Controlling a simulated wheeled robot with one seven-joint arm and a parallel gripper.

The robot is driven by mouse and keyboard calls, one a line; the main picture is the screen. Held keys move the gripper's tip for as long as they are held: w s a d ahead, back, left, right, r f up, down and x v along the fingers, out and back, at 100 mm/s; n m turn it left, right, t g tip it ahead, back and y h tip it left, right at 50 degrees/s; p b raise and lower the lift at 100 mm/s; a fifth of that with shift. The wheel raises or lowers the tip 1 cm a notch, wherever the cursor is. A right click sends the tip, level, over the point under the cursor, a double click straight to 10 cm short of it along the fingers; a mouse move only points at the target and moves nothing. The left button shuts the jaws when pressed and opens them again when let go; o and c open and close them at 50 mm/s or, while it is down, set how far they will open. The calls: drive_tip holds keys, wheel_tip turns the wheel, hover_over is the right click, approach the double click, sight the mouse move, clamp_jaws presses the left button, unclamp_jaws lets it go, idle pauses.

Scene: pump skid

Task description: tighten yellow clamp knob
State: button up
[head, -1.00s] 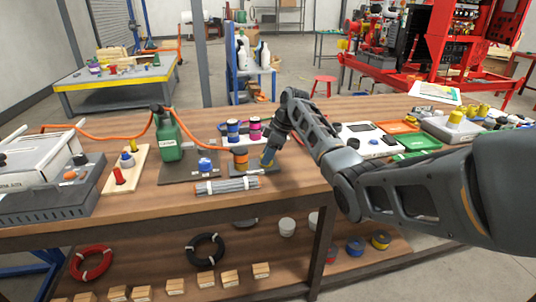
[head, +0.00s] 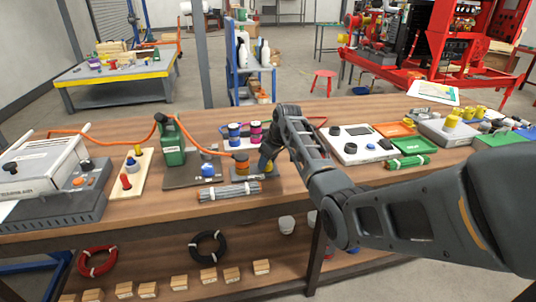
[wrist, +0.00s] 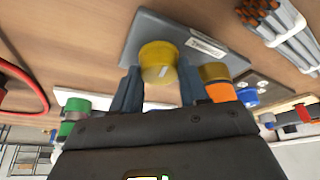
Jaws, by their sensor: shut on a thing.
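The yellow clamp knob (wrist: 158,62) shows in the wrist view, round, with a pale mark on its face. It stands on a grey plate (wrist: 205,30) with a white label. My gripper (wrist: 158,80) has one finger on each side of the knob and is shut on it. In the head view my gripper (head: 268,164) points down at the plate, and the knob is hidden behind it. An orange cylinder with a dull yellow top (wrist: 220,88) stands on the same plate, close beside the right finger.
A bundle of grey rods (head: 229,191) lies in front of the plate. Blue and magenta-banded cylinders (head: 245,131) stand behind. A white panel (head: 357,143) lies to the right.

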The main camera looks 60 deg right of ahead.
drive_tip(key=m+h+p, duration=0.1)
drive_tip(key=m, duration=0.1)
drive_tip(key=m+h+p, duration=0.1)
drive_tip(key=m, duration=0.2)
drive_tip(key=shift+w+a+r+m+g, duration=0.2)
drive_tip(key=shift+m+g, duration=0.1)
drive_tip(key=shift+g, duration=0.1)
drive_tip(key=m+g, duration=0.1)
drive_tip(key=m, duration=0.1)
drive_tip(key=m+h, duration=0.1)
drive_tip(key=m, duration=0.2)
drive_tip(key=shift+w+f+g, duration=0.1)
drive_tip(key=shift+f+g, duration=0.05)
drive_tip(key=shift+g, duration=0.25)
drive_tip(key=shift+m, duration=0.3)
drive_tip(key=o, duration=1.1)
drive_tip(key=shift+c, duration=0.2)
drive_tip(key=v, duration=0.7)
drive_tip(key=shift+a+r, duration=0.2)
drive_tip(key=shift+r, duration=0.15)
